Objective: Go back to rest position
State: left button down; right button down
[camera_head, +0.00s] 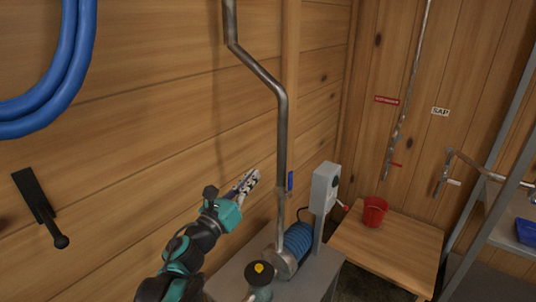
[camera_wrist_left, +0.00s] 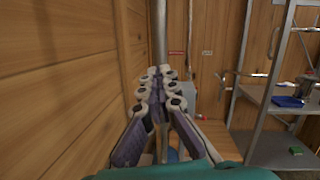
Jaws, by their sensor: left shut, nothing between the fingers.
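My left gripper (camera_head: 247,184) is shut and empty, raised in front of the wooden wall in the head view. Its fingers are together in the left wrist view (camera_wrist_left: 160,82). It is left of the vertical metal pipe (camera_head: 281,150) and apart from the grey control box (camera_head: 325,188). My right gripper is not in view.
A blue motor pump (camera_head: 297,241) stands on a grey stand beside the pipe. A red bucket (camera_head: 374,211) sits on a wooden table (camera_head: 392,250). A metal shelf (camera_head: 497,200) holds a blue tray (camera_head: 527,232). A blue hose (camera_head: 62,75) hangs at upper left.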

pick_arm(q)
jog(key=s+a+f+n+t+y+b, duration=0.1)
jog(key=s+a+f+n+y, duration=0.1)
jog(key=a+n+y, duration=0.95)
jog(key=s+a+f+n+g+b, duration=0.1)
jog(key=s+a+f+n+g, duration=0.15)
jog(key=f+n, duration=0.4)
jog(key=s+a+f+n+g+b, duration=0.1)
jog(key=s+a+f+n, duration=0.2)
jog(key=n, duration=0.6)
jog(key=s+d+f+n+g, duration=0.2)
jog(key=s+f+n+g, duration=0.2)
jog(key=s+f+n, duration=0.2)
jog(key=s+d+f+n+g+h, duration=0.1)
jog(key=s+f+n+g, duration=0.3)
jog(key=s+f, duration=0.6)
jog(key=s+d+n, duration=0.1)
jog(key=n, duration=0.1)
jog(key=shift+s+d+f+n+b, duration=0.2)
jog(key=shift+s+d+n+b, duration=0.05)
jog(key=shift+n+b, duration=0.15)
jog(key=shift+h, duration=0.25)
